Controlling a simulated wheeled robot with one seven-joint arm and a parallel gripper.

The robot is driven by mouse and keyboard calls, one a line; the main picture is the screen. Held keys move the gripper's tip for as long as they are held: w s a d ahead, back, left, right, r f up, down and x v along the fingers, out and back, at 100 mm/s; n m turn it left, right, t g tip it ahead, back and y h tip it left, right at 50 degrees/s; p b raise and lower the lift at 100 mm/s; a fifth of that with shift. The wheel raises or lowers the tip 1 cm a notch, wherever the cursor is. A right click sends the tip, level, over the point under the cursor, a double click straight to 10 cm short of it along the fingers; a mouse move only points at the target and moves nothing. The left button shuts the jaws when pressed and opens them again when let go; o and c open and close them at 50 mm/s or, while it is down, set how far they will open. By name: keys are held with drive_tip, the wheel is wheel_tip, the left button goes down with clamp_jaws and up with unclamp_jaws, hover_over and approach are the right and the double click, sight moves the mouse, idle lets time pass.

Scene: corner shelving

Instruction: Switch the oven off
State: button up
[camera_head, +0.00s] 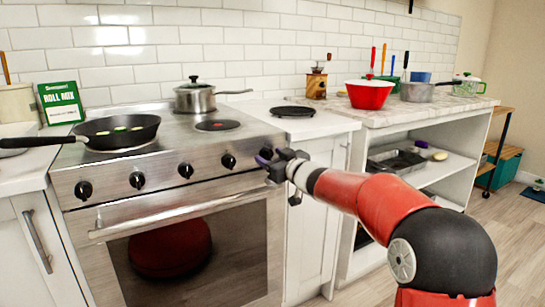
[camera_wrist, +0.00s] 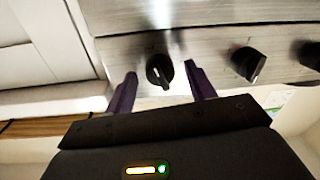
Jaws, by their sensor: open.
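The steel oven (camera_head: 200,200) has a row of black knobs along its front panel. Its door is shut, and a red round pot (camera_head: 170,248) shows through the window. My gripper (camera_head: 270,161) is at the right end of the knob row, with its purple fingers toward the panel. In the wrist view a black knob (camera_wrist: 160,72) sits between my two open fingers, with a gap on each side. My gripper hides this end knob in the head view. A neighbouring knob (camera_wrist: 248,63) stands to the right in the wrist view.
A frying pan (camera_head: 115,131) and a lidded steel pot (camera_head: 195,97) stand on the stovetop. The oven door handle (camera_head: 165,215) juts out below the knobs. A white cabinet (camera_head: 315,210) adjoins on the right, then open shelving with a tray (camera_head: 395,160).

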drive_tip(key=c, duration=1)
drive_tip(key=shift+n, duration=0.3)
